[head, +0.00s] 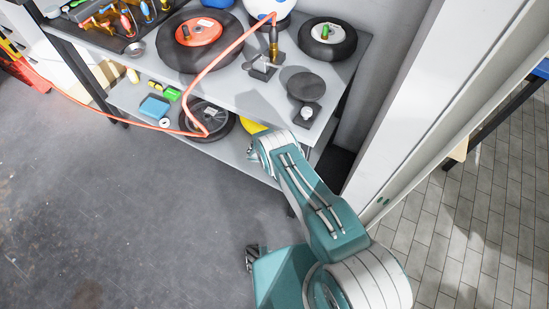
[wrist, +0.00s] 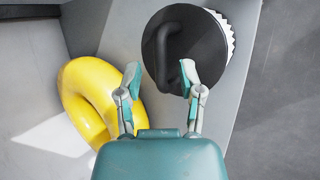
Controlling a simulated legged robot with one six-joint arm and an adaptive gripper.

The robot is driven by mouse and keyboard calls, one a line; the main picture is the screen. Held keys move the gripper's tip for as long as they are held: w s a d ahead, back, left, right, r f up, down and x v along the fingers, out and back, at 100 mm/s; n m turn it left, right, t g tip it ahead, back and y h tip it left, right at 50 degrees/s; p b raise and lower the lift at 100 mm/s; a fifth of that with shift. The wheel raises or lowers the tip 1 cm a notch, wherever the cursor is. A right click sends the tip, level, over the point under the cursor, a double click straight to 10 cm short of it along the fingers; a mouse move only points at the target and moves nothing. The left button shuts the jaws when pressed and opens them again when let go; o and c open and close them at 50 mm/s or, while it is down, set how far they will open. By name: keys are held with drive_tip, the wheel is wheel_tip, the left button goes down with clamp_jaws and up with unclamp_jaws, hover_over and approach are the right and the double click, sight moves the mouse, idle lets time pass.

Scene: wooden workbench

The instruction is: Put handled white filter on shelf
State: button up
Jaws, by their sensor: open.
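The handled white filter (wrist: 206,48) shows in the wrist view at the upper middle, as a round black cap with a curved black handle (wrist: 160,45) and a white pleated edge on its right side. It rests on a grey surface. My gripper (wrist: 160,74) is open and empty. The lower end of the handle appears between its fingertips, and the right fingertip overlaps the cap in the picture. I cannot tell how far the fingers are above it. In the head view my arm reaches to the lower shelf (head: 240,151), and I cannot make out the filter there.
A thick yellow curved tube (wrist: 85,95) lies left of the filter, close to the left finger. It also shows in the head view beside a black wheel (head: 213,116). The upper shelf (head: 235,80) holds wheels and metal parts. An orange hose (head: 215,63) hangs over its front.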

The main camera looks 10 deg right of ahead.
drive_tip(key=v, duration=0.9)
drive_tip(key=shift+r, duration=0.35)
drive_tip(key=shift+s, duration=0.1)
drive_tip(key=shift+a, duration=0.2)
